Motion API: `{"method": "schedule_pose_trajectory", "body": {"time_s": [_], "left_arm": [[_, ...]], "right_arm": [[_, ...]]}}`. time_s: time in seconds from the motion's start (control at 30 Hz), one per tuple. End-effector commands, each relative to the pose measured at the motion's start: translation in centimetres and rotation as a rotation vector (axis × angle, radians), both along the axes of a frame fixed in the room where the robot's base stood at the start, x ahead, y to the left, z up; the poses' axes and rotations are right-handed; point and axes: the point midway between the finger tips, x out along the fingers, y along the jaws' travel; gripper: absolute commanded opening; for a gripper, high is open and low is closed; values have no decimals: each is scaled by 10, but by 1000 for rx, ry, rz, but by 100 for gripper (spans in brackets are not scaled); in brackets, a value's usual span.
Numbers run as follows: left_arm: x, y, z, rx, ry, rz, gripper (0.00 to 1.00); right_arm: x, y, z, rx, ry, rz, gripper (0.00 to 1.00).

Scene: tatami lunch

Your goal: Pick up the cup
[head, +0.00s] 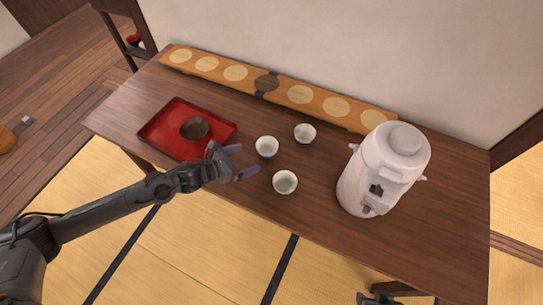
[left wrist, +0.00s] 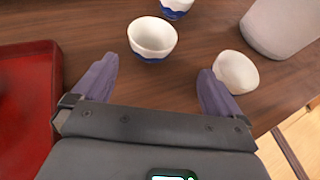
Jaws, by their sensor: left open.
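The nearest to my left gripper is the middle cup (head: 267,147), with a blue base, seen in the left wrist view (left wrist: 152,40) just beyond and between the fingertips. The front cup (head: 285,182) is beside the right finger in the left wrist view (left wrist: 236,72). The back cup (head: 305,133) is partly cut off at the top of the left wrist view (left wrist: 176,7). My left gripper (head: 243,160) is open and empty, its purple fingers apart. A dark part at the bottom edge may be my right gripper; its jaws are unclear.
A red tray (head: 160,135) with a dark bowl (head: 195,128) lies left of the gripper. A tall white dispenser (head: 375,170) stands right of the cups. A long wooden board with pale discs (head: 325,105) lies along the back. The table (head: 440,215) is clear at the right.

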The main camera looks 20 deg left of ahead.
Motion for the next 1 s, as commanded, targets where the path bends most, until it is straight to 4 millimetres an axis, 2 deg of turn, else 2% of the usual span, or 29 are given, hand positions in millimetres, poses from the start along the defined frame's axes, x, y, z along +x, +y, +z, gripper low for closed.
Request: {"method": "schedule_pose_trajectory", "body": {"time_s": [0.03,0.1,0.4,0.77,1.0], "left_arm": [[6,1,-1,3,-15,1,100],[12,0,0,2,-24,1,100],[44,-20,-11,-2,-31,2,100],[63,-31,-21,0,-30,2,100],[88,-43,-35,-2,-30,2,100]], "right_arm": [[0,0,-9,-1,0,0,40],[-1,-1,-12,-3,2,0,40],[0,-1,-18,-3,-1,0,40],[0,-1,-23,-3,-2,1,40],[0,-1,-31,-2,-1,1,40]]}}
